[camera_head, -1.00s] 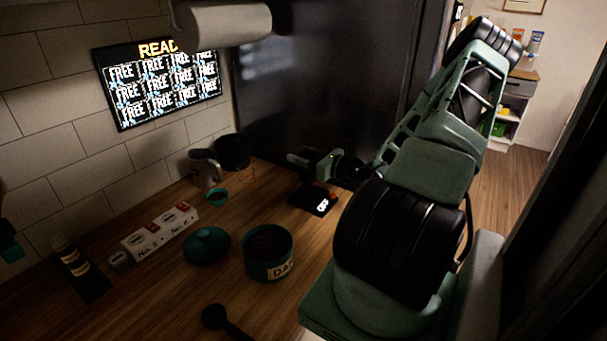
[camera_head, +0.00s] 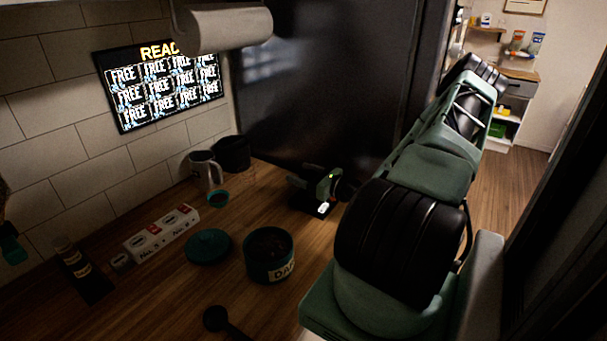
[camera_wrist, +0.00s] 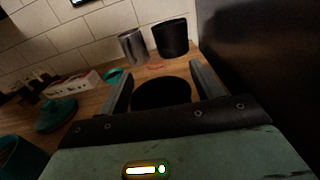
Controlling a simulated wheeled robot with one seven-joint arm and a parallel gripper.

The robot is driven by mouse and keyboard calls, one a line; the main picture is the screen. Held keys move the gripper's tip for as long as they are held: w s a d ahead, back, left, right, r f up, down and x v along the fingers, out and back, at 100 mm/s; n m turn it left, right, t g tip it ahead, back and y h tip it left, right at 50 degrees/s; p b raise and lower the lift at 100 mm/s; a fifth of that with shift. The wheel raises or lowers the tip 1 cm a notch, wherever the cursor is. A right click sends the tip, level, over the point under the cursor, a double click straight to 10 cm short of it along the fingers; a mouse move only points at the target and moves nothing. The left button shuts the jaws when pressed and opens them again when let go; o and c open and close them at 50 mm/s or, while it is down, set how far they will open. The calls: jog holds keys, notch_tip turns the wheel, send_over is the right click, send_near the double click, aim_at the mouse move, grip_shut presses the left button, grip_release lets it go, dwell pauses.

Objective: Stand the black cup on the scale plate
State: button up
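The black cup (camera_wrist: 160,93) shows in the wrist view as a dark round shape between my two fingers, which are set wide and appear to touch its sides. My gripper (camera_head: 307,183) is low over the small black scale (camera_head: 323,209) near the dark panel in the head view. The scale's lit display shows at its front. My gripper and the dark shape hide most of the plate, so I cannot tell whether the cup's base touches it.
A metal pitcher (camera_head: 205,170) and a larger black container (camera_head: 233,153) stand by the wall. A teal bowl (camera_head: 218,199), teal lid (camera_head: 208,246), labelled teal canister (camera_head: 269,255), white numbered boxes (camera_head: 163,233) and a black scoop (camera_head: 217,319) are on the counter. The dark panel (camera_head: 320,90) rises behind the scale.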

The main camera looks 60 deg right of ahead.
jog(key=shift+r, duration=0.2)
jog(key=s+b, duration=0.3)
jog(key=s, duration=0.9)
jog(key=shift+b, duration=0.3)
